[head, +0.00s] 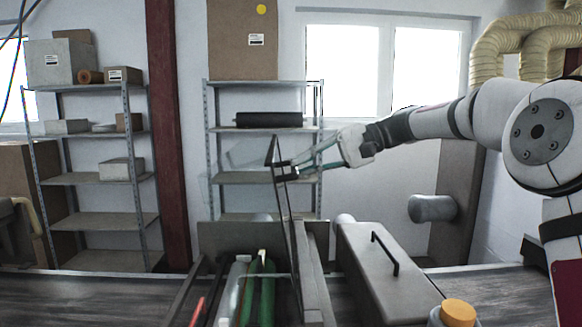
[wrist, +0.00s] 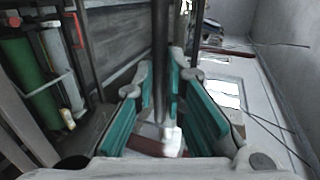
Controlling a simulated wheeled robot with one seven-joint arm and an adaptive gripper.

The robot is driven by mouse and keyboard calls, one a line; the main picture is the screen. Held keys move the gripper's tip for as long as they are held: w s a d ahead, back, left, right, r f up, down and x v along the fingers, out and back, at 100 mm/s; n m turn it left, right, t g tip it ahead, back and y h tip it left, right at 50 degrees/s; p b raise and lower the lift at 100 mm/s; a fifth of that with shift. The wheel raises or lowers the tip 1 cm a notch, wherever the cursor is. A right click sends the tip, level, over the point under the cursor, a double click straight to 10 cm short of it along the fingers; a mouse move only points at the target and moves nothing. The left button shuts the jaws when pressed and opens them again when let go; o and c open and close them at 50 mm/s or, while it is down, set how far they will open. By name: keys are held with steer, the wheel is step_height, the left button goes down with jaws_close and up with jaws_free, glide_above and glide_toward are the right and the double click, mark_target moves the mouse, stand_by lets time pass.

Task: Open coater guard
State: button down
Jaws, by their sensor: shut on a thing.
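The coater guard (head: 289,222) is a thin dark-framed panel, standing steeply upright and seen nearly edge-on in the head view. Below and left of it, the coater's green roller (head: 267,292) and a grey roller (head: 235,290) are uncovered. My gripper (head: 288,171) is at the upper part of the guard, reaching in from the right. In the wrist view, my gripper's teal fingers (wrist: 164,88) are closed around a dark bar (wrist: 161,40), which appears to be the guard's handle. The exact contact at the fingertips is partly hidden. The green roller also shows there (wrist: 24,75).
A grey box with a black handle (head: 378,262) stands right of the coater, beside an orange-capped container (head: 457,312). The conveyor (head: 90,292) runs along the front. Shelves (head: 100,178) stand behind. The space above the rollers is free left of the guard.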

steer(key=d+f+y, duration=0.2)
steer(key=d+y, duration=0.2)
steer(key=d, duration=0.8)
steer(key=shift+f+p, duration=0.35)
steer(key=c, duration=1.7)
jaws_free()
steer(key=shift+o, duration=0.2)
steer(key=d, duration=1.2)
